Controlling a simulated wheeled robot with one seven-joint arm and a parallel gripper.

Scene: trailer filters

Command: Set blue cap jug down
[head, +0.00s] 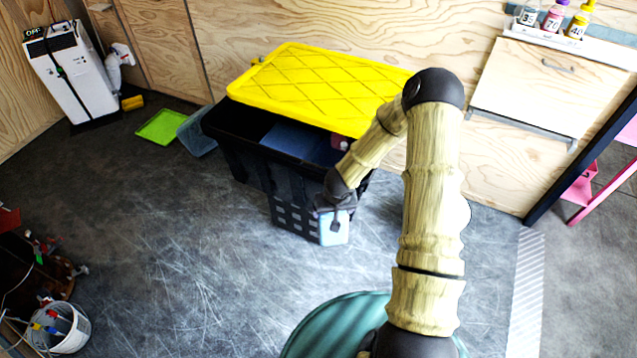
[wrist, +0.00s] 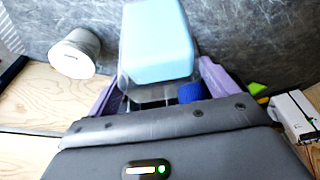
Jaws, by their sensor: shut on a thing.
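The blue cap jug shows as a pale blue, rounded block (head: 335,228) just in front of the black bin in the head view. In the wrist view the jug (wrist: 158,42) fills the top middle, with a dark blue cap (wrist: 191,92) at its near end. My gripper (head: 336,203) is above the jug, and its purple fingers (wrist: 160,88) are on either side of the jug's near end in the wrist view. It is shut on the jug. Whether the jug's base touches the floor cannot be told. My gripper hides the jug's top in the head view.
The black bin (head: 232,150) has a yellow lid (head: 315,85) lying over it. A dark perforated crate (head: 291,213) stands close beside the jug. A green tray (head: 161,127) and white unit (head: 70,75) are at left. A white bucket (head: 72,335) is lower left. The floor between is clear.

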